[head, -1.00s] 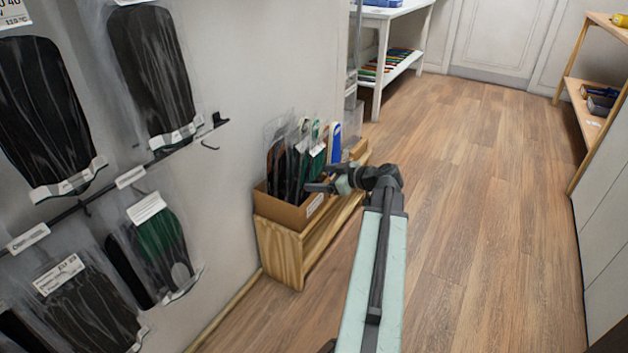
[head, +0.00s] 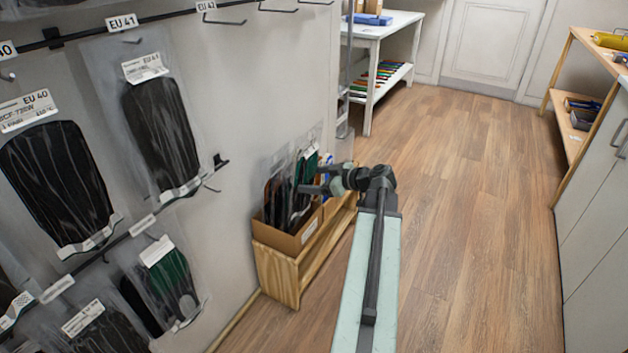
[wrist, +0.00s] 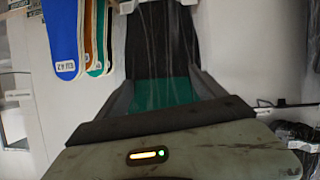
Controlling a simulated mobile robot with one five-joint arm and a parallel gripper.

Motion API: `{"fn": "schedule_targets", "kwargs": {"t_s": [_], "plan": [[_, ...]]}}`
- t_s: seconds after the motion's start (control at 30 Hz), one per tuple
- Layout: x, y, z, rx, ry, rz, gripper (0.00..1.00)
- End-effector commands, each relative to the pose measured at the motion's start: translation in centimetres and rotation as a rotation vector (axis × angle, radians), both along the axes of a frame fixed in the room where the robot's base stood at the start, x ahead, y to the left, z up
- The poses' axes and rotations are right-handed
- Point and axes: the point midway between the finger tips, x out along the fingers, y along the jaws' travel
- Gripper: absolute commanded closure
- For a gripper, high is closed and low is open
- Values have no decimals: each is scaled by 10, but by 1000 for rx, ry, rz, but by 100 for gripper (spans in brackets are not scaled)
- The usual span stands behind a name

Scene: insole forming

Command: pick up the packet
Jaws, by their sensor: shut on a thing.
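The packet (wrist: 158,45) is clear plastic around a black insole with a green lower part, and it fills the middle of the wrist view between my jaws. My gripper (wrist: 160,88) is shut on it. In the head view my gripper (head: 308,189) is at the right side of several packets (head: 279,200) in a cardboard box. A packet with a green top and a white label (head: 307,165) stands at the gripper there. The arm hides part of the box's right side. I cannot tell whether the held packet is clear of the box.
The cardboard box (head: 276,241) sits on a low wooden shelf (head: 275,275) against the wall. More insole packets (head: 160,135) hang on wall hooks at left. Blue, orange and green insoles (wrist: 62,40) hang at left in the wrist view. The wooden floor (head: 480,220) is open at right.

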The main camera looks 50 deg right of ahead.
Motion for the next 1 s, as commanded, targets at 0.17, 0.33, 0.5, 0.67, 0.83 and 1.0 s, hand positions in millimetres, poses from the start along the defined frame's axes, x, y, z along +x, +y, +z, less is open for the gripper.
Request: {"fn": "schedule_targets", "kwargs": {"t_s": [0.17, 0.33, 0.5, 0.67, 0.83, 1.0], "plan": [[-43, -7, -3, 1, 0, -6, 64], [-91, -16, -2, 1, -1, -7, 64], [-139, -25, -2, 0, -1, -6, 64], [-166, -29, -2, 1, 0, -4, 64], [-177, -31, -2, -1, 0, -2, 64], [-178, -31, -2, 0, 0, -1, 64]]}}
